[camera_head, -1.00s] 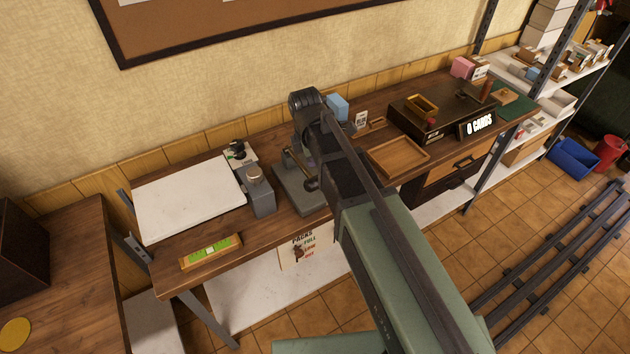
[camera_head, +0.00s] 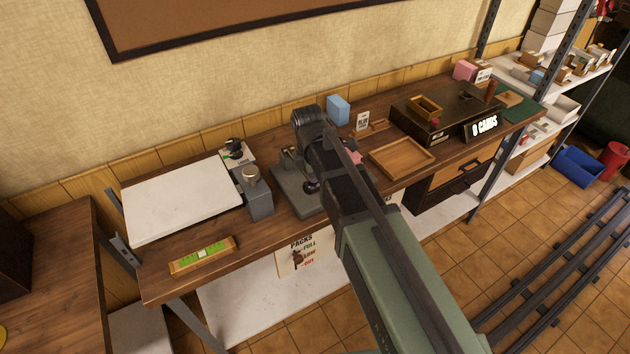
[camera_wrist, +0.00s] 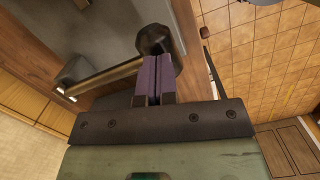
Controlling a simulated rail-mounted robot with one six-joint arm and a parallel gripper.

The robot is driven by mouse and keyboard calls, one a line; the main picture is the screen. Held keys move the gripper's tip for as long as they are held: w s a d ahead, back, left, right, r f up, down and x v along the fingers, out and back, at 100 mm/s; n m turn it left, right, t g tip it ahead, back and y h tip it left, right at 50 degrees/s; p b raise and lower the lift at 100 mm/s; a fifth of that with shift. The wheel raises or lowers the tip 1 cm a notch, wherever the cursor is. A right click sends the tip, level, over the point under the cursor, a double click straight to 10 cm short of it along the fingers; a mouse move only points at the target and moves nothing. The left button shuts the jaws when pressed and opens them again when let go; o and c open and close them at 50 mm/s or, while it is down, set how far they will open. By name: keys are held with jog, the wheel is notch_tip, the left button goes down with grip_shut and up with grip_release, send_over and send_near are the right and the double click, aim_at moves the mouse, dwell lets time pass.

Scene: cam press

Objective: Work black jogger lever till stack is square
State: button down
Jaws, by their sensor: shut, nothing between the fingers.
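In the wrist view a black knob (camera_wrist: 154,37) sits on the end of a brass-coloured rod (camera_wrist: 105,78), a lever over a grey base. My gripper (camera_wrist: 158,66) has its purple fingers pressed together, empty, with their tips right by the knob; I cannot tell whether they touch it. In the head view this looks like the lever knob (camera_head: 311,186) on the grey-based machine (camera_head: 290,200), partly hidden by my arm. My gripper's fingers are hidden there. I cannot make out a card stack or how square it is.
Left of the machine stand a grey block with a round top (camera_head: 256,193) and a white board (camera_head: 180,203). A green-marked level (camera_head: 203,256) lies at the front. To the right are an empty wooden tray (camera_head: 402,157) and a dark box with a "0 CARDS" display (camera_head: 484,126).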

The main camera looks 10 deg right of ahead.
aim_at(305, 184)
notch_tip(305, 184, down, 3)
jog(key=shift+f+b, duration=0.2)
jog(key=shift+b, duration=1.05)
jog(key=shift+r+p, duration=0.3)
jog(key=shift+a+r, duration=0.15)
jog(key=shift+a, duration=0.1)
jog(key=shift+s+a+r+p, duration=0.2)
jog(key=shift+a+p, duration=0.1)
jog(key=shift+a, duration=0.35)
jog(key=shift+s+a+r+p, duration=0.1)
jog(key=shift+a+r+p, duration=0.15)
jog(key=shift+a, duration=0.35)
jog(key=shift+f, duration=0.1)
notch_tip(305, 184, up, 11)
jog(key=a+p, duration=0.1)
jog(key=p, duration=0.9)
jog(key=shift+p, duration=0.35)
jog(key=shift+f, duration=0.15)
